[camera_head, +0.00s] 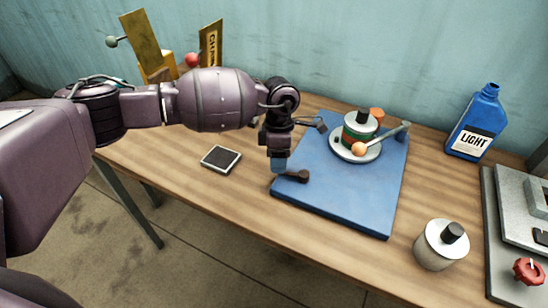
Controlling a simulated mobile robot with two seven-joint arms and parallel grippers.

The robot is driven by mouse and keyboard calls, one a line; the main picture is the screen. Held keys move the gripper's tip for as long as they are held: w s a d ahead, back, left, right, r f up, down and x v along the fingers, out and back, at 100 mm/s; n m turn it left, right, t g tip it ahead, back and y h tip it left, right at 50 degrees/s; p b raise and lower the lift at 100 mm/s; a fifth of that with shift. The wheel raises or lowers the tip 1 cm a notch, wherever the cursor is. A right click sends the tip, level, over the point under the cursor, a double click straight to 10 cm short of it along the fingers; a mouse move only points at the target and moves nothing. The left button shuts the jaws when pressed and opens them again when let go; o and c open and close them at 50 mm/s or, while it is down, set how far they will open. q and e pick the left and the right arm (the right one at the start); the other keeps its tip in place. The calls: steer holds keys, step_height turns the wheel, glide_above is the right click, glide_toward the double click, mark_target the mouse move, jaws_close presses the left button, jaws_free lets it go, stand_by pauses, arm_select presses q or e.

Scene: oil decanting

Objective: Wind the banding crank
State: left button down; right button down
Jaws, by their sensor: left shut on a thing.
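A blue board (345,205) lies on the wooden table right of centre. At its back is a round pale turntable plate (342,153) with a dark green banded jar (361,128) upright on it. A dark crank (303,176) with a round end shows at the board's left edge. My left gripper (279,165) points down over this edge and is shut on the crank's handle, which is mostly hidden by the fingers. My right gripper is not in view.
A blue bottle (474,125), a pale canister (436,247) and a grey unit with a red knob (528,271) stand right. A dark square pad (221,158) lies left.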

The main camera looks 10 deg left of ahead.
arm_select(q)
steer(key=c, duration=0.6)
jaws_free()
steer(key=shift+c, duration=0.2)
step_height(320, 180, up, 11)
steer(key=w, duration=0.2)
steer(key=shift+a+f, duration=0.15)
steer(key=shift+a, duration=0.05)
